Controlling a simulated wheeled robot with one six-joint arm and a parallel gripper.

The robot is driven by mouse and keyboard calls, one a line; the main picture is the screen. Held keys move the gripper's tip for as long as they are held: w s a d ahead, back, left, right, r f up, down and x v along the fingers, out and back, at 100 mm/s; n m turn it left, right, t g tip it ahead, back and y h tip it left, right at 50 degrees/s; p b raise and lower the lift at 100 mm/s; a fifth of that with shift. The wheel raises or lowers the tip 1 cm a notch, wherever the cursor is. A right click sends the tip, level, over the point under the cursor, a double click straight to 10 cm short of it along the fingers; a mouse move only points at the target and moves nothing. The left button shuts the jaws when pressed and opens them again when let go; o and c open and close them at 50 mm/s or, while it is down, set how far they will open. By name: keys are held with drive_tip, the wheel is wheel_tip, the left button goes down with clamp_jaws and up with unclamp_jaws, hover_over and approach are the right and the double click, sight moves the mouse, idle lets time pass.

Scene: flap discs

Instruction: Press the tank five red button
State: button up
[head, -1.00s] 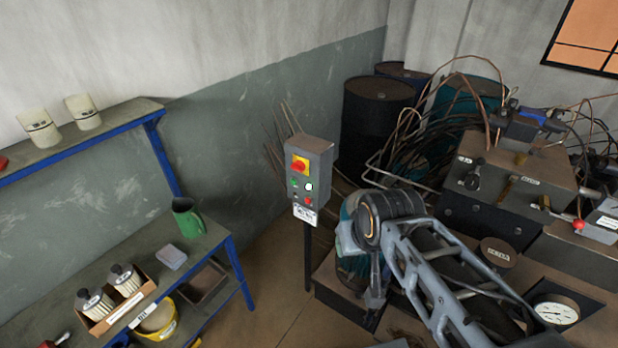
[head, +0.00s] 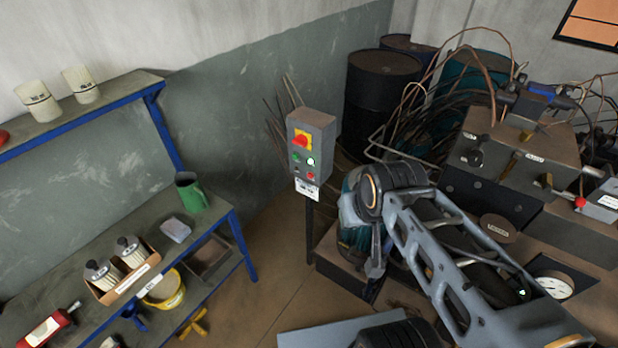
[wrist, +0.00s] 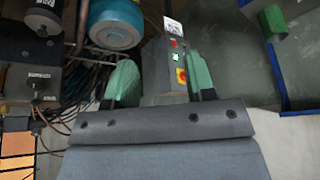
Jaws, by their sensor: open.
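A grey control box (head: 325,150) stands on a thin dark post by the wall in the head view. Its face has a large red knob on a yellow plate (head: 301,140), green and white buttons, and a small red button (head: 311,176) low down. A white label (head: 307,189) hangs beneath; its text is too small to read. In the wrist view the box appears upside down, with the small red button (wrist: 173,43) and the red knob (wrist: 181,76). My gripper (wrist: 161,62) is open and empty; its green fingers appear either side of the box, with contact unclear.
Blue-framed shelves (head: 240,245) stand at left, holding filters, a green jug (head: 190,193) and a yellow bucket (head: 163,290). Dark drums (head: 380,100) and tangled pipes are behind the box. Machine blocks and a gauge (head: 552,284) are at right. Some floor is clear before the box.

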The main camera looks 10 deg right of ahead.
clamp_jaws()
idle(1.4)
